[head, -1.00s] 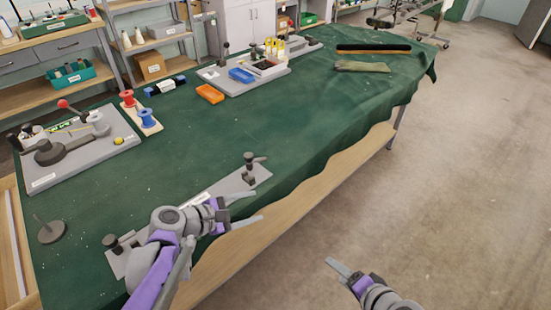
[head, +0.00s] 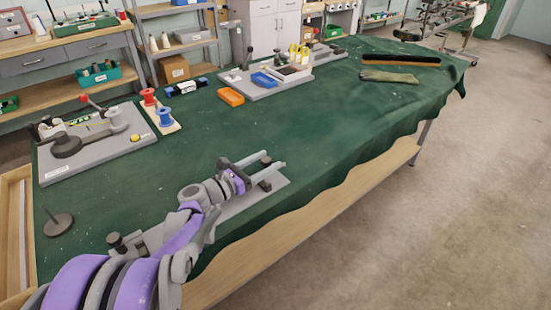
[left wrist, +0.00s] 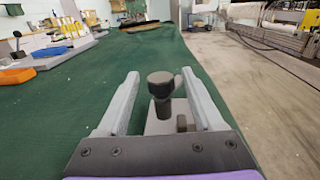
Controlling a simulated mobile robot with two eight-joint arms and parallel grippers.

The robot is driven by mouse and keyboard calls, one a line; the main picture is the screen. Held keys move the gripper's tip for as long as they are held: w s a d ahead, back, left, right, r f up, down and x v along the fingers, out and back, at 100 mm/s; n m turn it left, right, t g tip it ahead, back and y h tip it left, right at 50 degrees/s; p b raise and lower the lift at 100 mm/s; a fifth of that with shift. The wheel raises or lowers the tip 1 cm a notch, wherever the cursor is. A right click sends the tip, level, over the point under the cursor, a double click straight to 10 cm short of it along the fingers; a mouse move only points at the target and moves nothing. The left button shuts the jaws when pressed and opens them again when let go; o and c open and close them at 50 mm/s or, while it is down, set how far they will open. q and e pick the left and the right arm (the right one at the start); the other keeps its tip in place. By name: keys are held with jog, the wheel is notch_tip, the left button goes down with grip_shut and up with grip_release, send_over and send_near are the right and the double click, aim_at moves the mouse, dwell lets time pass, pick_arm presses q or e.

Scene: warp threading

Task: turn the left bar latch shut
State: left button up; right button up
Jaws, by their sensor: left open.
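A long grey plate (head: 236,206) lies along the near edge of the green-covered table, with a dark latch post at each end. The near-left post (head: 117,241) shows beside my left arm. The far-right post (head: 267,182) is partly hidden by my left gripper (head: 274,159). In the left wrist view, the far-right post's round dark knob (left wrist: 160,84) stands upright between the open fingers, with a gap on each side. A small dark block (left wrist: 182,122) sits beside its stem. I cannot tell which post is the task's left latch. My right gripper is out of view.
A grey board with a dark round fixture (head: 66,145) and a rack with red and blue spools (head: 163,115) stand at the left. An orange tray (head: 231,96) lies further back. A thin spike on a round base (head: 58,224) stands at the near left. The table's middle is clear.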

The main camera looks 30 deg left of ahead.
aim_at(270, 159)
pick_arm(q)
jog(key=shift+x, duration=1.75)
grip_shut()
